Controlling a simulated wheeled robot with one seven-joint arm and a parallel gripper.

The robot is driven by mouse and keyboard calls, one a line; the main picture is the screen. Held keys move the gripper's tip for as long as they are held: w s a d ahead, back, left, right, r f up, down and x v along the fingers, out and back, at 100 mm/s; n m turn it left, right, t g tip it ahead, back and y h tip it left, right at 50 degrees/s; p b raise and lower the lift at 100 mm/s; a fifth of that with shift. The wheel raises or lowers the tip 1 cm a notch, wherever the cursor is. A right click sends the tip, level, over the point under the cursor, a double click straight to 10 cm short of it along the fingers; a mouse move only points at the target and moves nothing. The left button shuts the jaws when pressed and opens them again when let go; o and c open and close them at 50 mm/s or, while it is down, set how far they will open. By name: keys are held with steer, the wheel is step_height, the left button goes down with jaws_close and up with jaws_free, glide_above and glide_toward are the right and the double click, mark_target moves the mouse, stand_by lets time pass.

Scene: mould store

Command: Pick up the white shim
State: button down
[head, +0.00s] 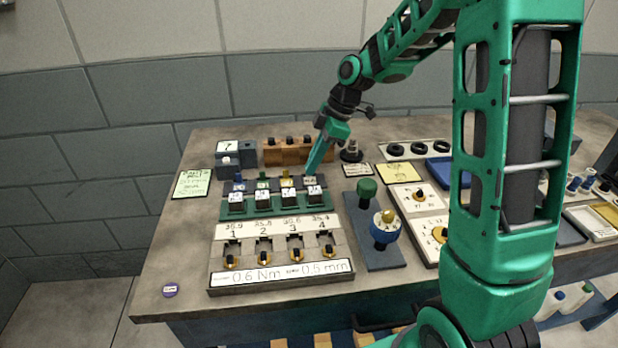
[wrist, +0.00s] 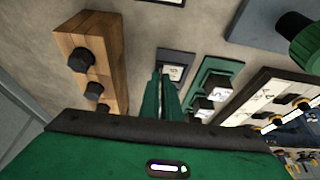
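A row of small dark holders stands behind the green rack (head: 276,207) in the head view. Blue (head: 238,178), green (head: 262,177) and yellow (head: 286,175) pieces stand up from three of them. My gripper (head: 310,172) points down at the rightmost holder (head: 315,183), with its tips at or just above it. That holder also shows in the wrist view (wrist: 175,72), just past my fingertips (wrist: 160,72). The fingers are close together.
A wooden block with dark knobs (head: 271,155) stands close behind the gripper, at left in the wrist view (wrist: 104,35). A numbered panel (head: 262,245) lies in front of the rack. A stand with green and blue knobs (head: 367,215) is to the right.

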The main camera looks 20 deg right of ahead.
stand_by(0.3)
steer(key=shift+r, duration=0.9)
step_height(320, 180, up, 3)
steer(key=shift+f, duration=0.15)
steer(key=s+a+r, duration=0.5)
steer(key=a+r, duration=0.1)
steer(key=a, duration=0.4)
steer(key=shift+s+a+r, duration=0.2)
steer(key=shift+r, duration=0.1)
